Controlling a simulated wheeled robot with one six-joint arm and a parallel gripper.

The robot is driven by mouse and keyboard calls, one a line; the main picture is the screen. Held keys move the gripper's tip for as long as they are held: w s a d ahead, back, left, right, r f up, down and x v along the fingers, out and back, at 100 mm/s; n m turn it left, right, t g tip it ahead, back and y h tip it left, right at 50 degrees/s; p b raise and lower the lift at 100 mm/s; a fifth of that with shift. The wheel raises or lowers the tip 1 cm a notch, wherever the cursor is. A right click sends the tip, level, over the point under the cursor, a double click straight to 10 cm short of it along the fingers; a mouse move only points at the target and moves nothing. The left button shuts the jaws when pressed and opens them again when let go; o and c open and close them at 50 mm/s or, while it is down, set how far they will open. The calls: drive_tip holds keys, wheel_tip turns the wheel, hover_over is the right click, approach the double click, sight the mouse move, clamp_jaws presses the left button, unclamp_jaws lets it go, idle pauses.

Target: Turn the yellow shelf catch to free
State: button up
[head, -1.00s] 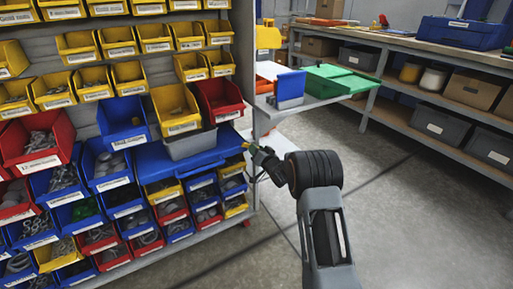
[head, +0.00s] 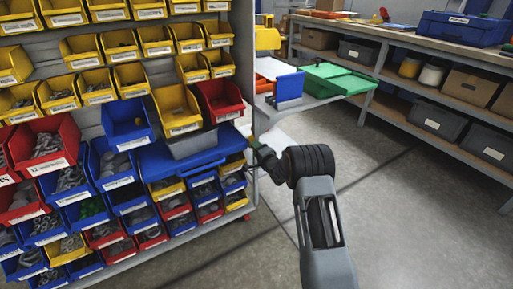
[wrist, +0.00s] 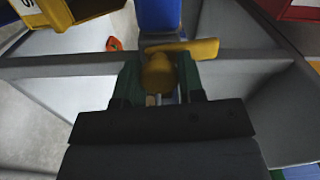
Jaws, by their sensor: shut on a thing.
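The yellow shelf catch (wrist: 205,48) shows in the wrist view as a rounded knob with a lever pointing right. My gripper (wrist: 160,84) has its green fingers on both sides of the knob and is shut on it. The catch sits at a grey shelf rail, in front of a blue part (wrist: 160,15). In the head view my gripper (head: 256,147) reaches the right end of the blue shelf (head: 190,160) on the bin rack. The catch is mostly hidden there and too small to read.
A side shelf with a green box (head: 338,78) is just beyond my gripper. A long workbench (head: 440,58) runs along the right. The floor between is clear.

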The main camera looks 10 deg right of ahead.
drive_tip(key=shift+m, duration=0.8)
drive_tip(key=o, duration=0.9)
drive_tip(key=p+v, duration=0.3)
drive_tip(key=v, duration=1)
drive_tip(key=shift+s, duration=0.35)
drive_tip(key=shift+d, duration=0.15)
